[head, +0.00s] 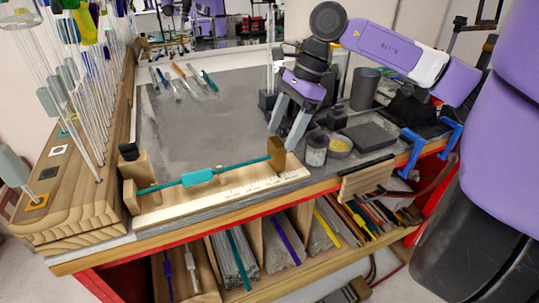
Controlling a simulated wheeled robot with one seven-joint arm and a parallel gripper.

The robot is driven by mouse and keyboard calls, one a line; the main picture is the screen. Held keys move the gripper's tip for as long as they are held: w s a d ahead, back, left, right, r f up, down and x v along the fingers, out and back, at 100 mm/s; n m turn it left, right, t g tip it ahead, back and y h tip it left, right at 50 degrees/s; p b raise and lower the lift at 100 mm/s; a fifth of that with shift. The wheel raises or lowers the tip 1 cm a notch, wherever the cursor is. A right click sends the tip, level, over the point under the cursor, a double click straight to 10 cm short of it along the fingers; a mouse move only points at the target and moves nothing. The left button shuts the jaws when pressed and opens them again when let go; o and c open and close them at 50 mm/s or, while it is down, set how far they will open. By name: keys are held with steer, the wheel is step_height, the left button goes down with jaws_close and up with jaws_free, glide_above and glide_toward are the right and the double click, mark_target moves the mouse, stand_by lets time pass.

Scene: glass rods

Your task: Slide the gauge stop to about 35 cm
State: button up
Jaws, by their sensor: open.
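The gauge (222,195) is a pale wooden board with ruler marks along the front of the bench. A brown block (277,155), which looks like the gauge stop, stands upright near its right end. A teal rod (240,167) with a thicker teal sleeve (198,178) lies along the gauge, from a wooden end block (133,172) at the left to the brown block. My gripper (282,137) points down with its grey fingers apart, the tips at the top of the brown block. I cannot tell whether they touch it or straddle it. The scale numbers are too small to read.
A jar (315,149), a yellow-filled dish (340,146) and a dark flat block (369,136) stand close to the right of my gripper. Upright rods (85,115) fill the wooden rack at left. The grey mat (205,125) behind the gauge is mostly clear.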

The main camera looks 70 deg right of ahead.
mark_target(271, 158)
steer(key=p+x, duration=0.1)
steer(key=x, duration=0.6)
steer(key=shift+w+a+f+p, duration=0.15)
steer(key=shift+f+p, duration=0.05)
steer(key=shift+p, duration=0.15)
steer(key=shift+c, duration=0.4)
jaws_close()
